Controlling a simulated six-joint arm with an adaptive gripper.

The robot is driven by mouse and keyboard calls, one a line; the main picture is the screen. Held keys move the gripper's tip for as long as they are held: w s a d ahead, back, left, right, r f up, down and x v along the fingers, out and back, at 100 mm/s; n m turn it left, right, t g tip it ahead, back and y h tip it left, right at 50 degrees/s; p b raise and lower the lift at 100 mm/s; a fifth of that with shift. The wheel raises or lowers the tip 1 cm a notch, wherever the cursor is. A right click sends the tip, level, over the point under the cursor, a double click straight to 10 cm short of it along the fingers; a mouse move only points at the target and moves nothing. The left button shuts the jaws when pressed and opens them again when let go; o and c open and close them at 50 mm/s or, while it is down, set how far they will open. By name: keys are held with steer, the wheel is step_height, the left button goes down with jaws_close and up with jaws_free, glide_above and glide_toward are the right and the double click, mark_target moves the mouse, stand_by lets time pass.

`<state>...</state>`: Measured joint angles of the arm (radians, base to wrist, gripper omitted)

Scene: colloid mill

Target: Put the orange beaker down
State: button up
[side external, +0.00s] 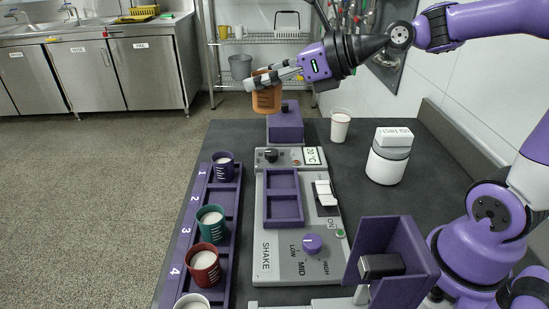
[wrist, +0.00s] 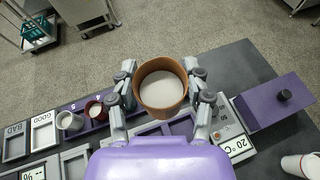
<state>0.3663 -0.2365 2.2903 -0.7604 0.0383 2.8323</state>
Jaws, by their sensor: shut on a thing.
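The orange beaker (side external: 266,100) is held in the air by my gripper (side external: 275,76) at the far end of the bench. It looks upright and contains something white. In the wrist view the orange beaker (wrist: 163,113) sits between the two fingers of my gripper (wrist: 163,95), which are shut on its sides. In the side view it is above and slightly left of a purple block with a dark knob (side external: 285,127), apart from it. The numbered purple rack (side external: 222,203) holds a purple beaker (side external: 223,166), a green beaker (side external: 210,222) and a red beaker (side external: 204,265); slot 2 is empty.
A grey machine (side external: 285,240) with an empty two-compartment purple holder (side external: 283,209) and a dial lies along the bench. A white cup (side external: 340,125) and a white-lidded jar (side external: 388,160) stand to the right. A purple angled stand (side external: 400,245) is at the front.

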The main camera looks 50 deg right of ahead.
steer(key=a+f+n+g+y, duration=0.1)
steer(key=a+f+n+y, duration=0.1)
steer(key=a+f, duration=0.3)
steer(key=a+f+n+g+y, duration=0.2)
steer(key=a+f, duration=0.3)
steer(key=a, duration=0.6)
steer(key=shift+s+f+n+g, duration=0.3)
steer(key=shift+s+f+n, duration=0.1)
steer(key=shift+n, duration=0.1)
steer(key=w+d+f, duration=0.2)
steer(key=w, duration=0.1)
steer(key=w+d+f, duration=0.2)
steer(key=d, duration=0.1)
steer(key=w+d+f, duration=0.2)
steer(key=w+f, duration=0.1)
steer(key=shift+w+d, duration=0.35)
steer(key=shift+d, duration=0.05)
step_height(320, 180, down, 3)
steer(key=shift+f, duration=0.4)
steer(key=shift+c, duration=0.6)
steer(key=o, duration=1.4)
